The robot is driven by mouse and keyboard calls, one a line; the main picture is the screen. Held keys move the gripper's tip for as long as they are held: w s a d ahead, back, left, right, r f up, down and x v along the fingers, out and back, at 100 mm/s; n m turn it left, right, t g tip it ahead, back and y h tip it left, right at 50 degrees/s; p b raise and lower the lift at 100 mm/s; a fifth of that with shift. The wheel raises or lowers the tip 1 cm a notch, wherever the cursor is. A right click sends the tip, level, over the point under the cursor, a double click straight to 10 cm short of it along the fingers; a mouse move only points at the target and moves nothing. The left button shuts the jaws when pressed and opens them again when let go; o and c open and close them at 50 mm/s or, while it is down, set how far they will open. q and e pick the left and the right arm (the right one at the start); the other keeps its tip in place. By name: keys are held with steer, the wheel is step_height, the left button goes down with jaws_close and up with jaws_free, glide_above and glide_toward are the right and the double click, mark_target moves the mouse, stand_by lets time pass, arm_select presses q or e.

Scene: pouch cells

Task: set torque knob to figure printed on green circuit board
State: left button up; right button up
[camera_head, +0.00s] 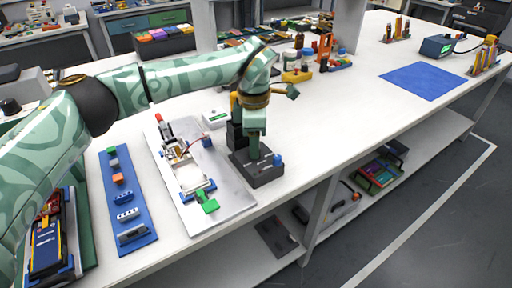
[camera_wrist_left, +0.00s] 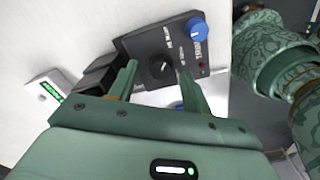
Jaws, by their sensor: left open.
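A dark control box (camera_head: 262,174) stands at the right edge of the metal tray. It carries a blue knob (camera_head: 277,160), and the wrist view shows this blue knob (camera_wrist_left: 197,28) at one end and a black knob (camera_wrist_left: 160,67) nearer my fingers. White lettering beside the knobs is too blurred to read surely. My left gripper (camera_head: 254,153) is open above the box; in the wrist view its fingertips (camera_wrist_left: 158,76) stand either side of the black knob, and contact cannot be told.
The metal tray (camera_head: 228,207) holds a white fixture with blue clamps. A white box with a green display (camera_head: 214,118) stands behind. A blue strip (camera_head: 134,236) with small parts lies left. Bottles and tools stand farther back.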

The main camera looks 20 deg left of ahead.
arm_select(q)
steer(key=shift+f, duration=0.75)
steer(key=c, duration=1)
steer(key=shift+r, duration=0.1)
